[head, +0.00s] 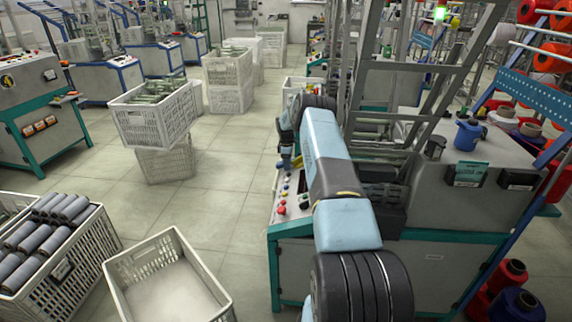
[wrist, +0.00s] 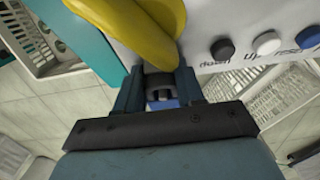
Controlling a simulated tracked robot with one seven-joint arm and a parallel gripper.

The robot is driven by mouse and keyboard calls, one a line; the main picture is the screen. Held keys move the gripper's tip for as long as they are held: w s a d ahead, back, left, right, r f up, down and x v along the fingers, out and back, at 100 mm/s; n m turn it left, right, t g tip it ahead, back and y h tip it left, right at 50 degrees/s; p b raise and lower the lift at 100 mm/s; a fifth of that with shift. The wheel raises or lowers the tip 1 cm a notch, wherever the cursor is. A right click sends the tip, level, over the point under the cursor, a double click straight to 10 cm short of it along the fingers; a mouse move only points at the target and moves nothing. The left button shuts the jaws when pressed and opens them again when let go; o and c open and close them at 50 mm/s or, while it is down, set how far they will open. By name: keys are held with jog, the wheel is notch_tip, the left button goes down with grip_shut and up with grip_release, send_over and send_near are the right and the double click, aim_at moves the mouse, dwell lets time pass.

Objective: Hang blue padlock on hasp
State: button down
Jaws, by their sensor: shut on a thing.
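In the wrist view, my gripper (wrist: 158,84) is shut on the blue padlock (wrist: 162,104). Only a small blue patch and a dark piece of it show between the fingers; the rest is hidden by the gripper. A large yellow handle-like part (wrist: 135,30) is just beyond the fingertips, over the white control panel (wrist: 205,20). I cannot tell whether it is the hasp, or whether the padlock touches it. In the head view, my gripper (head: 286,160) is small and partly hidden at the left edge of the machine's panel.
Black, white and blue buttons (wrist: 267,43) sit on the panel right of the yellow part. The machine (head: 450,200) stands under and right of my arm. An empty white crate (head: 165,275) and a crate of grey bobbins (head: 60,265) stand at lower left.

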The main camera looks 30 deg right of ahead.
jog(key=shift+s+a+f, duration=0.25)
jog(key=shift+f, duration=0.4)
jog(key=c, duration=0.6)
grip_release()
jog(key=shift+w+d+r, duration=0.1)
jog(key=shift+r, duration=0.5)
jog(key=r, duration=0.9)
jog(key=w+r, duration=0.1)
jog(key=r, duration=0.3)
jog(key=shift+a+r, duration=0.25)
